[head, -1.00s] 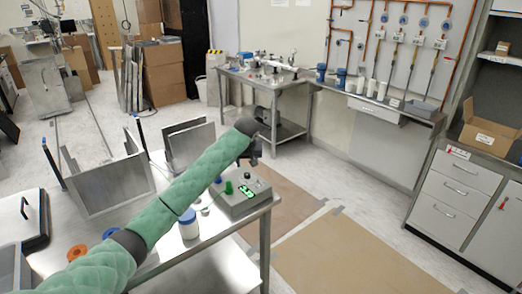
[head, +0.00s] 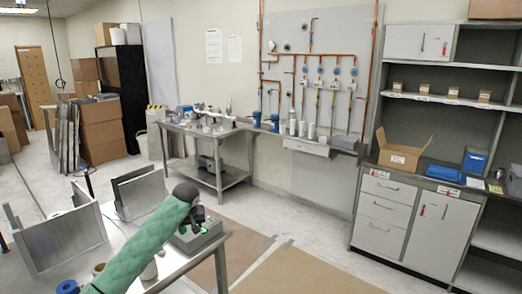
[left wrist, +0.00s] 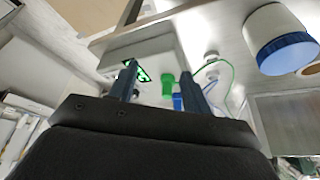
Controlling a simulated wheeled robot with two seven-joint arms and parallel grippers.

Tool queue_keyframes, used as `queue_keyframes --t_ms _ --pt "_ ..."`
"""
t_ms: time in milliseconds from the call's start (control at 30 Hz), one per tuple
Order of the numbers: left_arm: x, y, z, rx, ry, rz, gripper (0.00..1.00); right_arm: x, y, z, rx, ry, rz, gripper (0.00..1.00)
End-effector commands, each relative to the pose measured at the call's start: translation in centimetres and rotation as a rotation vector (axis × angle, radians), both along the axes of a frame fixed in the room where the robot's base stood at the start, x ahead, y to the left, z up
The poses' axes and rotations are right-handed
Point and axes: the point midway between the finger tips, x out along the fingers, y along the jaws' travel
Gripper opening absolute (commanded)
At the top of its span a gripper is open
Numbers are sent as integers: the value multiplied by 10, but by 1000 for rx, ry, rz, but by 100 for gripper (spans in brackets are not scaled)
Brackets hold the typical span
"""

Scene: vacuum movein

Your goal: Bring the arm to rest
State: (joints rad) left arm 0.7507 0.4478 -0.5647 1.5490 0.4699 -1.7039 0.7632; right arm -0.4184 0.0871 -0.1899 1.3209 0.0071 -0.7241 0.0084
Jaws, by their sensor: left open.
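My left arm, in a green quilted sleeve, reaches in from the bottom left over the near table (head: 172,262). My left gripper (head: 198,216) is at the grey control box (head: 208,236), just above or behind it as seen from the head; the exact gap is unclear. In the left wrist view the two dark fingers of the left gripper (left wrist: 158,86) stand apart with nothing held between them. Beyond them show the box's lit green display (left wrist: 140,74) and a green knob (left wrist: 168,84). My right gripper is in neither view.
A white jar with a blue lid (left wrist: 286,52) stands near the box. Metal panel frames (head: 60,240) stand on the table's left. A steel side table (head: 215,170) is at the back, cabinets (head: 385,215) are at the right. Floor between is open, partly covered by brown sheets (head: 300,272).

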Motion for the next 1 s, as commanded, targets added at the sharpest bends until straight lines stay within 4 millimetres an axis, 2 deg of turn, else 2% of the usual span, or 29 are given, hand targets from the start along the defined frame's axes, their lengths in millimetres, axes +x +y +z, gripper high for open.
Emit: queue_keyframes --t_ms 267,467,700,1000 --pt "-28 -20 -34 -5 12 -60 49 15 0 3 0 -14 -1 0" --pt "-62 -39 -68 -13 21 -123 49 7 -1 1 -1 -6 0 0" --pt "-129 -66 -118 -30 33 -225 49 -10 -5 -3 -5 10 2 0" --pt "-217 -88 -164 -48 37 -323 49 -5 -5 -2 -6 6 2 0"
